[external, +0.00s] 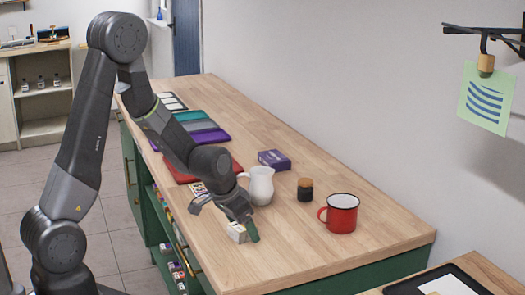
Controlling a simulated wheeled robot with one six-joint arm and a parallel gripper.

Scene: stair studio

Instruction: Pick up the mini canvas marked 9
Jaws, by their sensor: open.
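My gripper (226,222) is over the front part of the wooden worktop, jaws spread and pointing down. A small pale block (237,233), perhaps a mini canvas, stands on the worktop under the gripper, close to its right finger. I cannot tell whether they touch. Any mark on this block is too small to read. Another small pale piece with dark marks (198,188) lies farther back, partly hidden by my arm; I cannot read a 9 on it.
On the worktop (300,250), a white jug (261,186) stands just behind my gripper. A dark corked jar (305,190), red mug (340,213) and purple box (274,160) stand farther right and back. Coloured flat pads (205,137) lie at the back left. The front right is clear.

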